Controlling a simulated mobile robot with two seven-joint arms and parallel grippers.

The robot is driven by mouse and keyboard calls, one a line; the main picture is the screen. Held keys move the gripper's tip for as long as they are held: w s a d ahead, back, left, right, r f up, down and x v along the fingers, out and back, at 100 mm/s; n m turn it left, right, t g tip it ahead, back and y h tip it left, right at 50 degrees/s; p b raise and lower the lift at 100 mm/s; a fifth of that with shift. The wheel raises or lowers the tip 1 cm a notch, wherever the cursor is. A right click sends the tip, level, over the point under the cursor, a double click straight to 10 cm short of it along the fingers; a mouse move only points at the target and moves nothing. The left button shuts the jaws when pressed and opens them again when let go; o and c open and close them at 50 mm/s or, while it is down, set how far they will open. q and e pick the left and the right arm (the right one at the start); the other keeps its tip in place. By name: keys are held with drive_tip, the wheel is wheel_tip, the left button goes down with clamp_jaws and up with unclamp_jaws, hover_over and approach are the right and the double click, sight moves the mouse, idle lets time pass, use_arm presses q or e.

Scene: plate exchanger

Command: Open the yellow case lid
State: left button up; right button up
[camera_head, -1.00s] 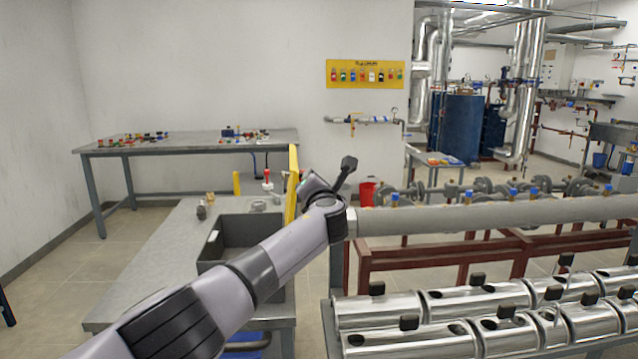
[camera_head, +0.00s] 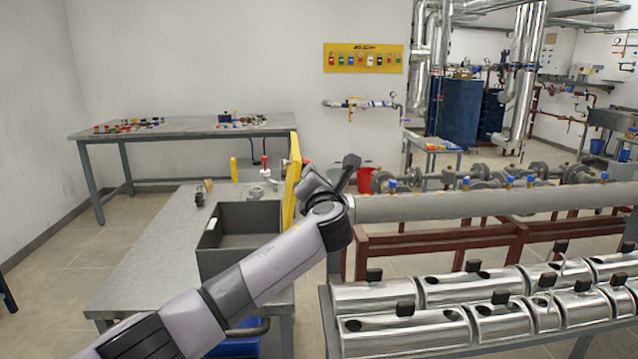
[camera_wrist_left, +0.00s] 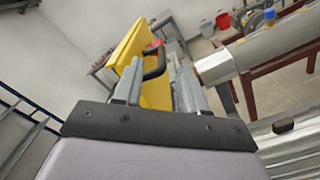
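The yellow case lid (camera_head: 292,182) stands nearly upright, seen almost edge-on, along the right side of an open dark grey box (camera_head: 225,262) on the metal table. Whether the lid is joined to this box is hidden. In the left wrist view the lid (camera_wrist_left: 127,44) shows a black handle (camera_wrist_left: 163,62). My left gripper (camera_head: 345,170) is just right of the lid in the head view. In the wrist view its fingers (camera_wrist_left: 157,88) are apart, with the lid and handle beyond and between them. I cannot tell whether they touch. My right gripper is not in view.
The grey box stands on a metal table (camera_head: 150,250) whose left part is clear. A large grey pipe (camera_head: 460,205) and shiny metal cylinders (camera_head: 400,330) lie close to the right of my left arm. A back table (camera_head: 190,128) holds small parts.

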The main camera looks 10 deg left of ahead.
use_arm(q)
drive_tip(key=shift+v, duration=1.1)
drive_tip(key=s+d+f+n+g+h, duration=0.15)
drive_tip(key=s+f+n, duration=0.35)
drive_tip(key=f, duration=0.5)
drive_tip(key=s+f+n+g+h, duration=0.25)
drive_tip(key=s+f+n, duration=0.3)
drive_tip(key=f, duration=0.45)
drive_tip(key=s+d+f+n+g+h, duration=0.1)
drive_tip(key=s+f+n+h, duration=0.3)
drive_tip(key=f, duration=0.6)
drive_tip(key=s+a+f+n, duration=0.3)
drive_tip(key=s+n, duration=0.5)
drive_tip(key=s, duration=0.1)
drive_tip(key=s+a+f+n+g, duration=0.1)
drive_tip(key=s+a+f+n, duration=0.3)
drive_tip(key=s+n, duration=0.4)
drive_tip(key=s+a+f+n, duration=0.4)
drive_tip(key=s+n, duration=0.4)
drive_tip(key=s, duration=0.2)
drive_tip(key=shift+f+n+g+y, duration=0.2)
drive_tip(key=shift+n+g+y, duration=0.15)
drive_tip(key=shift+g+y, duration=0.05)
